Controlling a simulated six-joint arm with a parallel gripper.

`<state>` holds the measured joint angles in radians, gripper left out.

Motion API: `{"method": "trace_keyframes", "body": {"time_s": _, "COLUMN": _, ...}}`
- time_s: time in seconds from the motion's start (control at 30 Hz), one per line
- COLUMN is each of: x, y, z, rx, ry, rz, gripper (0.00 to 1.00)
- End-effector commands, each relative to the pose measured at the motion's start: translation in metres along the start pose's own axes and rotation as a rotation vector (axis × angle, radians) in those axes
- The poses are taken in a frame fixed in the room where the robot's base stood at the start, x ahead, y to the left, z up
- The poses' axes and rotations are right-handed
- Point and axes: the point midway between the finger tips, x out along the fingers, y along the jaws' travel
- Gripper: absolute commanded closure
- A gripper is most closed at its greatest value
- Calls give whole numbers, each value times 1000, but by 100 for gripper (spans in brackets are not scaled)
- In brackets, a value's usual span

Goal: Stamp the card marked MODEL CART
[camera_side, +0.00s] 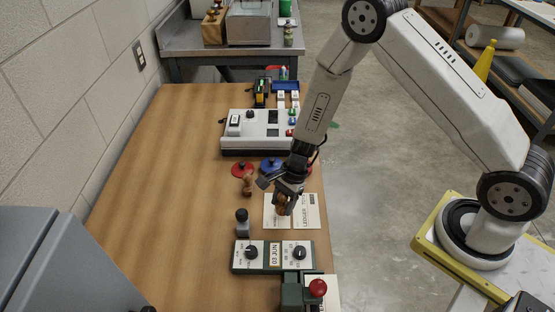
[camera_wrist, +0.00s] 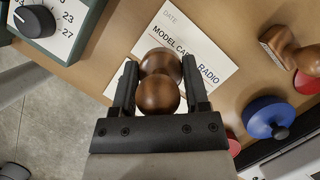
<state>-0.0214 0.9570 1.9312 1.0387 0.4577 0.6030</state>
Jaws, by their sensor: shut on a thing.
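My gripper (camera_side: 284,196) is shut on a wooden stamp (camera_side: 282,206); its rounded brown handle (camera_wrist: 158,94) shows between the jaws in the wrist view. The stamp is over a white card (camera_side: 269,222). In the wrist view, the card (camera_wrist: 172,32) reads DATE, MODEL CA and RADIO, with letters between hidden by the handle. A second white card (camera_side: 312,222) on the right reads LEDGER. I cannot tell whether the stamp's face touches the card. A blue ink pad (camera_wrist: 262,112) and red ink pads (camera_side: 242,170) lie behind the cards.
A second wooden stamp (camera_side: 248,186) stands left of my gripper. A small dark-knobbed grey stamp (camera_side: 242,222) is nearer. A green dial box (camera_side: 273,267) showing 03 JUN and a red-knobbed press (camera_side: 317,288) are in front. A white device (camera_side: 258,130) stands behind. The table's left side is clear.

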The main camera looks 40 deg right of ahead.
Motion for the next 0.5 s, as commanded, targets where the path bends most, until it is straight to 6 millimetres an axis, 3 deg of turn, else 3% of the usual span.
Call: {"method": "trace_keyframes", "body": {"time_s": 0.5, "x": 24, "y": 0, "z": -10, "rx": 0, "ry": 0, "rz": -1, "gripper": 79}}
